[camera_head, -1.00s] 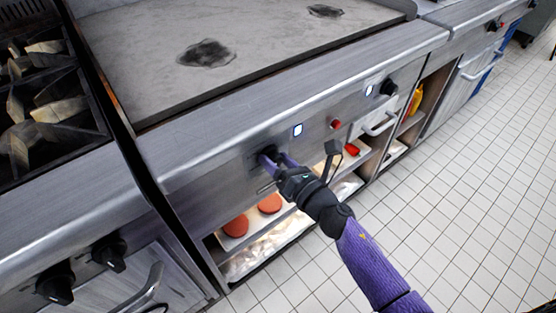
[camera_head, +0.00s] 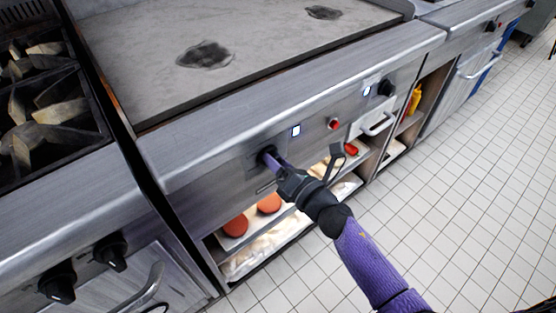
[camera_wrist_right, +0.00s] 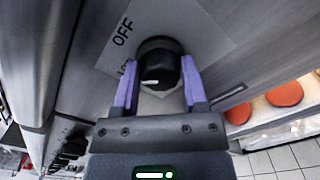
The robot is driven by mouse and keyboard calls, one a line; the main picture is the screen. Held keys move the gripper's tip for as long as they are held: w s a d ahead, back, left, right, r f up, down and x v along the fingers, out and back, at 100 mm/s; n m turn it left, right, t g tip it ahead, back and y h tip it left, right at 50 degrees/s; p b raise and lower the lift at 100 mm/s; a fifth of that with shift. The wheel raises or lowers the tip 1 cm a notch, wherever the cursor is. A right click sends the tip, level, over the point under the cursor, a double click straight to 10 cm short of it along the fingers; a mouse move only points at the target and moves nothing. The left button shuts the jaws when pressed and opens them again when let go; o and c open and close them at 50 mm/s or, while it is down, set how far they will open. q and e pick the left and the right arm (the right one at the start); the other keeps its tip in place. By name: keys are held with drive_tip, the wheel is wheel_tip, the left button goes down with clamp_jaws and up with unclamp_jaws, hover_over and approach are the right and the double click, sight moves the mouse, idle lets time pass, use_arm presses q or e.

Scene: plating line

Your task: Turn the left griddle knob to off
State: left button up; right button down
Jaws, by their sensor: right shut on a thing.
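The left griddle knob (camera_head: 264,154) is black and sits on the steel front panel below the griddle plate (camera_head: 150,70). My right gripper (camera_head: 273,159) reaches it from the lower right, its purple fingers closed on it. In the right wrist view the knob (camera_wrist_right: 158,62) lies between the two fingers of the gripper (camera_wrist_right: 160,80). A short white mark on the knob points left. A label plate (camera_wrist_right: 122,38) behind it reads OFF at upper left, with a partly hidden word below. My left gripper is not in view.
The right griddle knob (camera_head: 387,88), lit indicators (camera_head: 295,130) and a red button (camera_head: 334,123) are on the same panel. Below is an open shelf with red-brown patties (camera_head: 236,225). A burner range (camera_head: 40,110) stands left. The tiled floor (camera_head: 450,190) at right is clear.

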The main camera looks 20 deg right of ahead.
drive_tip(key=m, duration=0.2)
drive_tip(key=m+p, duration=0.1)
drive_tip(key=shift+w+r+m, duration=0.1)
drive_tip(key=shift+r+m, duration=0.1)
drive_tip(key=shift+m, duration=0.2)
drive_tip(key=m, duration=0.3)
drive_tip(key=shift+m+p, duration=0.4)
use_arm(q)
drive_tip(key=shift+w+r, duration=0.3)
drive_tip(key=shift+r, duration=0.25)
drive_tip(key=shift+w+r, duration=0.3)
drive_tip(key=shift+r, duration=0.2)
use_arm(e)
drive_tip(key=shift+f+m, duration=0.1)
drive_tip(key=shift+m, duration=0.6)
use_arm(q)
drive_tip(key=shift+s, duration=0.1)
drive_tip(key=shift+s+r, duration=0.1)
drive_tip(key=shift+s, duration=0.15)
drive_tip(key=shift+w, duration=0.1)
use_arm(e)
drive_tip(key=shift+c, duration=0.7)
unclamp_jaws()
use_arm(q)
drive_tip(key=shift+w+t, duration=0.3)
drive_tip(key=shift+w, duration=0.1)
